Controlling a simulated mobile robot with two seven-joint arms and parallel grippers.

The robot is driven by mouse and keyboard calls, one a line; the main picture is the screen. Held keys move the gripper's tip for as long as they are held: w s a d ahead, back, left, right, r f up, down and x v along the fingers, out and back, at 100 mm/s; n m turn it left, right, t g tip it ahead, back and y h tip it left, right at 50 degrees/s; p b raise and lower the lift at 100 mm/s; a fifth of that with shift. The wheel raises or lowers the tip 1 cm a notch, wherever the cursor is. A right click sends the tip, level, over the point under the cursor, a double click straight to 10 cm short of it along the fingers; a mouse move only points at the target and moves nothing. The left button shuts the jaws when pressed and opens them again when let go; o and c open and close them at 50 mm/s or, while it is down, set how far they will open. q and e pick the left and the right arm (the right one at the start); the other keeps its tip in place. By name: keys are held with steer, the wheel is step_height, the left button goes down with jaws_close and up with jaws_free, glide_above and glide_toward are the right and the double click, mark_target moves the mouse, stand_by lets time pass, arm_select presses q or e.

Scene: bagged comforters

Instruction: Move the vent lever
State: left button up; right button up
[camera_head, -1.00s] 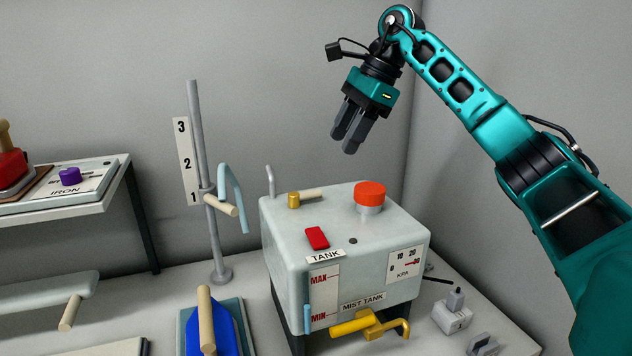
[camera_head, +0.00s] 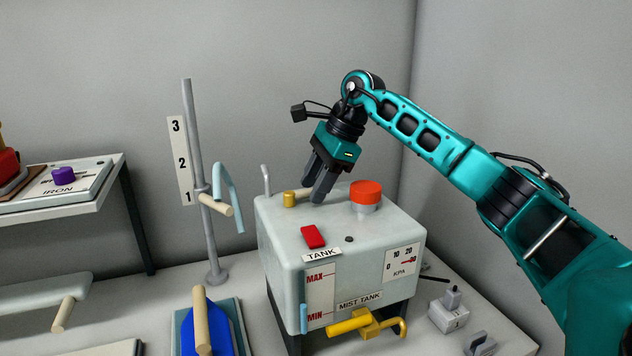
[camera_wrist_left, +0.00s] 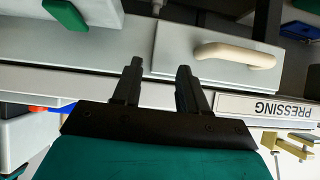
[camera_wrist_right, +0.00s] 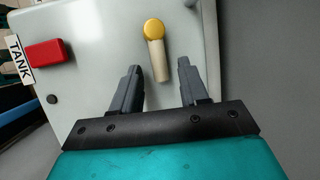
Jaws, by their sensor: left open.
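The likely vent lever is a pale wooden handle on a brass pivot (camera_head: 289,199) on top of the mist tank (camera_head: 285,233). In the right wrist view the lever (camera_wrist_right: 159,60) points from its yellow pivot toward my gripper. My right gripper (camera_head: 317,190) is over the tank top, at the handle's free end, fingers pointing down. Its fingers are apart, with the handle's end in line with the gap; I cannot tell whether they touch it. My left gripper (camera_wrist_left: 159,66) is open and empty near a grey panel with a cream handle (camera_wrist_left: 236,54).
A red knob (camera_head: 366,193) stands just right of my right gripper. A red switch (camera_head: 313,236) and a bent grey pipe (camera_head: 266,179) are also on the tank. A pole with a blue hook (camera_head: 230,196) stands left. A yellow tap (camera_head: 350,324) is in front.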

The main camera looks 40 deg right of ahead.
jaws_close()
steer(key=shift+s+m, duration=0.15)
steer(key=shift+m, duration=0.15)
steer(key=shift+s+a+m+t+h, duration=0.2)
steer(key=shift+s+m+t+h, duration=0.2)
steer(key=shift+m, duration=0.6)
steer(key=m, duration=0.1)
steer(key=s+a+m+h, duration=0.1)
steer(key=m, duration=0.1)
steer(key=shift+s+a+m+t, duration=0.1)
steer(key=shift+m+t, duration=0.2)
steer(key=m+h, duration=0.1)
steer(key=a+m, duration=0.1)
steer(key=m, duration=0.1)
steer(key=shift+s+a+h, duration=0.2)
steer(key=shift+s+h, duration=0.2)
steer(key=shift+s+a+m+h, duration=0.1)
steer(key=shift+a+m+h, duration=0.25)
steer(key=shift+m, duration=0.55)
steer(key=shift+s+a+m+h, duration=0.1)
steer(key=shift+a+m+h, duration=0.25)
steer(key=shift+m, duration=0.55)
steer(key=shift+o, duration=0.2)
jaws_free()
